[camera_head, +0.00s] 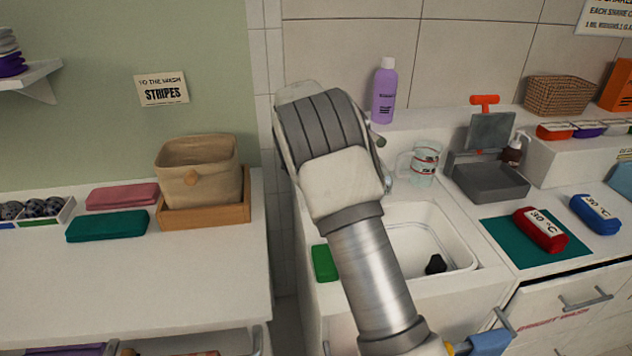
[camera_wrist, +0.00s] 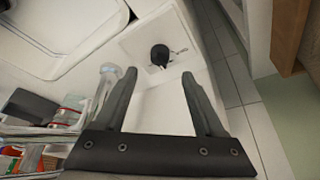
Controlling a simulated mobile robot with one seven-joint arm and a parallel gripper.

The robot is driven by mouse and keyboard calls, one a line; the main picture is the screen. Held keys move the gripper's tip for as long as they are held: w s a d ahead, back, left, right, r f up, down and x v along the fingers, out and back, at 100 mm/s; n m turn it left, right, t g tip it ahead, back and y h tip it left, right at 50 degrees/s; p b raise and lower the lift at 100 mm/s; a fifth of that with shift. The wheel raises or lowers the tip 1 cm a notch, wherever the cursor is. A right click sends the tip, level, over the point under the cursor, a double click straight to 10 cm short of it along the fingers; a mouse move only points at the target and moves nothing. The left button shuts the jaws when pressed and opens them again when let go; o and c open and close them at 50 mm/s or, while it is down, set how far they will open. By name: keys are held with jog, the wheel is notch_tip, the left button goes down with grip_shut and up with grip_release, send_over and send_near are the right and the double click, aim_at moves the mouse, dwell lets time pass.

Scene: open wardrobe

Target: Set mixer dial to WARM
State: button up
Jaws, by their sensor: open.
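My gripper (camera_wrist: 158,82) is open and empty in the wrist view, its two dark fingers apart over a white surface. A pale, rounded tap-like fitting (camera_wrist: 107,72) with a blue bit stands just left of the left finger. A black round object (camera_wrist: 160,54) lies beyond the fingertips. In the head view my arm's wrist covers the back of the white sink (camera_head: 468,240) and hides my fingers. A small dark knob-like piece (camera_head: 380,141) shows beside my wrist. I cannot tell whether it is the mixer dial, and no WARM mark is readable.
A glass jug (camera_head: 424,163) and a grey box (camera_head: 488,178) stand right of my wrist. A purple bottle (camera_head: 384,92) stands behind it. A green block (camera_head: 324,263) lies left of the sink. Red (camera_head: 540,230) and blue (camera_head: 594,214) bundles lie on the right counter.

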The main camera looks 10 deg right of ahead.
jog(key=v, duration=1)
jog(key=shift+p, duration=0.4)
jog(key=shift+a+r, duration=0.1)
jog(key=s+d+r+n+y+p, duration=0.1)
jog(key=s+d+r+n, duration=0.1)
jog(key=s+r, duration=0.6)
jog(key=s+d+r+n+y+p, duration=0.1)
jog(key=s+d+r+p, duration=0.3)
jog(key=s, duration=0.7)
jog(key=s+a+f+n+t, duration=0.1)
jog(key=s+n, duration=0.3)
jog(key=s, duration=1.8)
jog(key=shift+a+n+t+y, duration=0.3)
jog(key=shift+a+t, duration=0.1)
jog(key=shift+t, duration=0.1)
